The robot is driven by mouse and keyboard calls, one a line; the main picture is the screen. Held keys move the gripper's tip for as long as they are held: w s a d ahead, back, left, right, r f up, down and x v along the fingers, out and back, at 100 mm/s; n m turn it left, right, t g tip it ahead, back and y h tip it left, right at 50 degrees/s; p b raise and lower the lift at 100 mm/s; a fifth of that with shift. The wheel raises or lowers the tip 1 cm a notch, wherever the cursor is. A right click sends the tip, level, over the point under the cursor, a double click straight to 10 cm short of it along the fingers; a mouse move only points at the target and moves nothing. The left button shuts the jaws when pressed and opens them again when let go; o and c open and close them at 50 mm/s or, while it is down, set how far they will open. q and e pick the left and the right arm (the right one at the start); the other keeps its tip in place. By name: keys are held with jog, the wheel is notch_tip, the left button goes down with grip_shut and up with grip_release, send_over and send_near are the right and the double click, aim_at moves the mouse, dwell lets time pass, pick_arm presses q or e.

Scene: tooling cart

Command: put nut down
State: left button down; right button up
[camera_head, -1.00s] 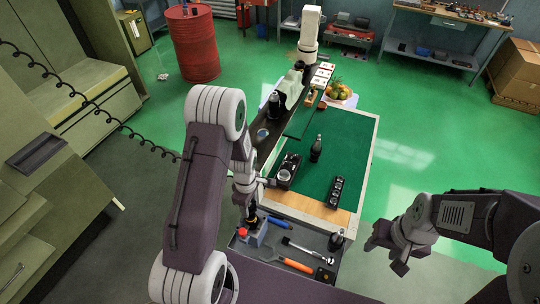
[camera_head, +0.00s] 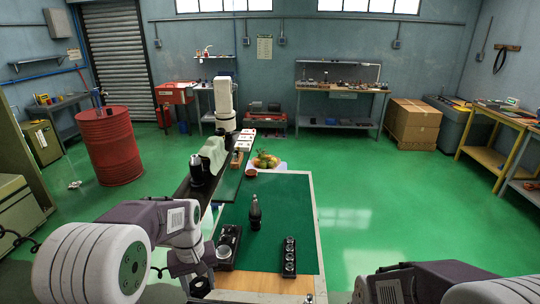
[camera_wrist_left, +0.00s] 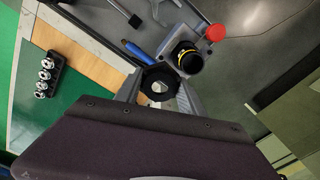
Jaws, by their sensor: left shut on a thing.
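The nut (camera_wrist_left: 147,75) is a dark ring with a pale hole, held between the fingertips of my left gripper (camera_wrist_left: 160,88) in the left wrist view. In that view the gripper is just beside a grey block (camera_wrist_left: 205,46) carrying a black post (camera_wrist_left: 188,60) with a yellow ring, and a red knob (camera_wrist_left: 216,32). I cannot tell whether the nut touches the block. In the head view my left gripper (camera_head: 198,282) is low, near the cart's near left corner. My right gripper (camera_head: 362,292) is at the bottom edge, mostly cut off, its fingers unclear.
A green mat (camera_head: 283,217) on the cart bears a dark bottle (camera_head: 255,213), a black holder with several round metal parts (camera_head: 289,257) and another black holder with a round part (camera_head: 228,245).

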pick_arm(q)
jog(key=s+m, duration=0.2)
jog(key=m, duration=0.1)
jog(key=shift+s+r, duration=0.2)
jog(key=shift+s, duration=0.05)
jog(key=shift+a+m, duration=0.1)
jog(key=shift+m, duration=0.5)
jog(key=shift+f, duration=0.1)
